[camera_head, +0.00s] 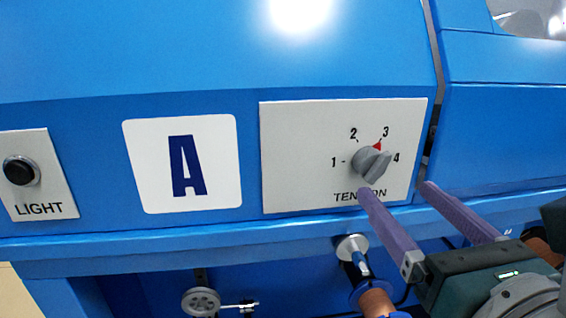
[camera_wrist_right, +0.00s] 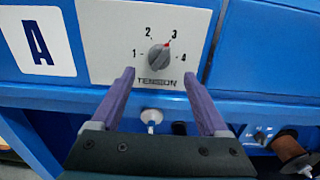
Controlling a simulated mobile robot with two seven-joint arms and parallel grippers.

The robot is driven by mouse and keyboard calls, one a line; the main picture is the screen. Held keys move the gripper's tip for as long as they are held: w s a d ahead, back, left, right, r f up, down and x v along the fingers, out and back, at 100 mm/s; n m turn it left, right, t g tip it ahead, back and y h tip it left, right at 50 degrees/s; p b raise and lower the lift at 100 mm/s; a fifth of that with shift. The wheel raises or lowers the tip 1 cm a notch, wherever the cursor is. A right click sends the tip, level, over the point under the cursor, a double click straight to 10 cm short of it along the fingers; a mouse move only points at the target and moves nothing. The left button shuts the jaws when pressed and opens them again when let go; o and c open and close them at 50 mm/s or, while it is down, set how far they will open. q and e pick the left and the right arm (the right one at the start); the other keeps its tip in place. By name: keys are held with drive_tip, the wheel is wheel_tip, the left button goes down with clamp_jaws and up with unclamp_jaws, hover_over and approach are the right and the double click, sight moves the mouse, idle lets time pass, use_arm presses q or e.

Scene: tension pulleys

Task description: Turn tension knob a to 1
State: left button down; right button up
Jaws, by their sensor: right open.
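The tension knob (camera_head: 371,163) is a grey dial on a white plate (camera_head: 300,160), marked 1 to 4, beside the large letter A sign (camera_head: 186,164). Its red pointer mark is at 3. It also shows in the right wrist view (camera_wrist_right: 159,57), with the red mark at 3. My right gripper (camera_head: 395,188) is open, with its two purple fingers apart and nothing between them. Its fingertips are below the knob and do not hold it. In the right wrist view the fingertips (camera_wrist_right: 158,75) lie to either side, below the knob. My left gripper is not in view.
A black light button (camera_head: 20,171) is on a plate at the far left. A blue ledge (camera_head: 200,246) runs below the plates. Under it are a round metal fitting (camera_head: 352,247), a small pulley (camera_head: 201,301) and a copper-coloured spool (camera_head: 377,303).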

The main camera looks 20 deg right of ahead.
sight(378, 174)
drive_tip(key=p+x, duration=0.1)
drive_tip(key=x, duration=0.5)
drive_tip(key=shift+w, duration=0.15)
drive_tip(key=shift+a, duration=0.1)
clamp_jaws()
idle(0.3)
